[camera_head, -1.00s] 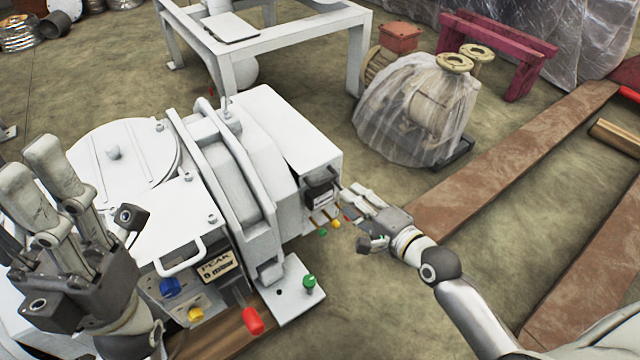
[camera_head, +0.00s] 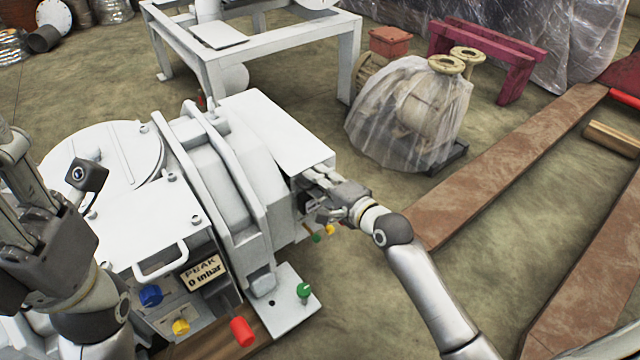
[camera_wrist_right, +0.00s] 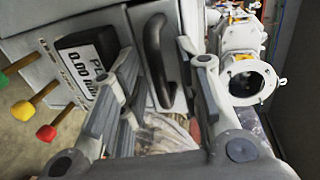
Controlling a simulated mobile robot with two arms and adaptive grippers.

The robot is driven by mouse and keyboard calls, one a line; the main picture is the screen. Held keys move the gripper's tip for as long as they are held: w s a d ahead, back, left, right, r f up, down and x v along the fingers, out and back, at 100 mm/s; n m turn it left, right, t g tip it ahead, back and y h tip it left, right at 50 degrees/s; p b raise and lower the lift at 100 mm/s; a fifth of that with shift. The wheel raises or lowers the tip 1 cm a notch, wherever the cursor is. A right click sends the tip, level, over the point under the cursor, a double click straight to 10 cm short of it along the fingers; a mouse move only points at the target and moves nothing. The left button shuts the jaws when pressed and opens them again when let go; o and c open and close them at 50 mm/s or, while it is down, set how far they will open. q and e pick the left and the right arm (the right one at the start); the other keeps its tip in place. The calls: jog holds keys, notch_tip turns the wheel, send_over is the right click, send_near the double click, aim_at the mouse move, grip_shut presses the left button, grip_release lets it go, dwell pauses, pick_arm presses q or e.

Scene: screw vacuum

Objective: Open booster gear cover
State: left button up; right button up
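The booster is part of the white machine, with a flat white cover (camera_head: 275,130) on its right-hand unit. In the right wrist view a dark curved handle (camera_wrist_right: 157,60) stands on the white front face. My right gripper (camera_head: 318,180) is at that front face, under the cover's edge. In the wrist view my right gripper (camera_wrist_right: 165,70) is open, its fingers on either side of the handle. I cannot tell whether they touch it. The cover looks shut.
A pressure display (camera_wrist_right: 88,65) and green, yellow and red knobs (camera_wrist_right: 22,110) sit beside the handle. A white bench frame (camera_head: 270,45) and a plastic-wrapped pump (camera_head: 405,115) stand behind.

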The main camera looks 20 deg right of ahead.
jog(key=shift+c, duration=0.4)
grip_shut()
